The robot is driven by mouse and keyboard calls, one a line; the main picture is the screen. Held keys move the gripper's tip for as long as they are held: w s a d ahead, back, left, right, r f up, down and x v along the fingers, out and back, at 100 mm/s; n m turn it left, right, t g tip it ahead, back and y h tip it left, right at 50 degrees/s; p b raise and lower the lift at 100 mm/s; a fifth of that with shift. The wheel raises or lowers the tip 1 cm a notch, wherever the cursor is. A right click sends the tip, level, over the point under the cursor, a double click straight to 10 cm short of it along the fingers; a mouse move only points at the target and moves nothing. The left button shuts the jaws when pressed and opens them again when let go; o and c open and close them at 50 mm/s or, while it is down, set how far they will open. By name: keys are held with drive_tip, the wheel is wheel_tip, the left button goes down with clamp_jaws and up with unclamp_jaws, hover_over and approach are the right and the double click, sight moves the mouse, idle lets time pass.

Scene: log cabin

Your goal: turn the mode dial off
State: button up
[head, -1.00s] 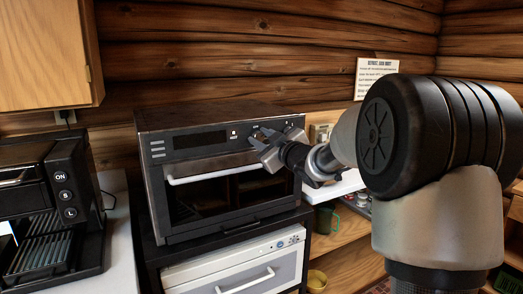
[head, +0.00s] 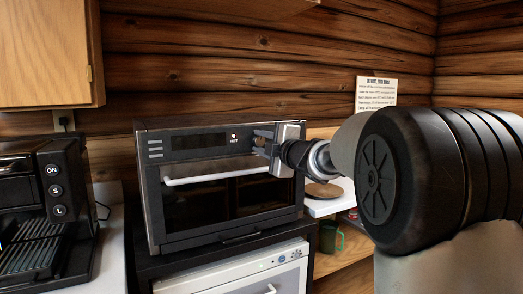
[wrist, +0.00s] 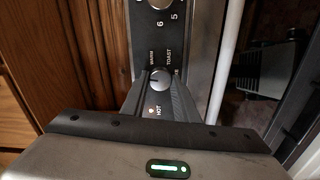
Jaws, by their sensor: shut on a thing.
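The mode dial (wrist: 160,80) is a round silver knob on the dark front panel of the toaster oven (head: 190,200). In the wrist view, the words WARM and TOAST are printed beside it. My gripper (head: 262,143) is at the right part of that panel in the head view. In the wrist view its fingers (wrist: 160,88) lie around the dial, and it is shut on it. The fingers and wrist hide the dial in the head view.
The oven's white door handle (head: 215,176) runs just below the panel; the door is shut. Another knob (wrist: 160,3) is at the wrist view's top edge. A black coffee machine (head: 50,205) stands at left. A white appliance (head: 235,274) sits under the oven.

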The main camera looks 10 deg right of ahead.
drive_tip(key=shift+n+b, duration=0.45)
drive_tip(key=shift+n, duration=0.35)
drive_tip(key=o, duration=1.1)
drive_tip(key=shift+c, duration=0.2)
drive_tip(key=shift+s, duration=0.1)
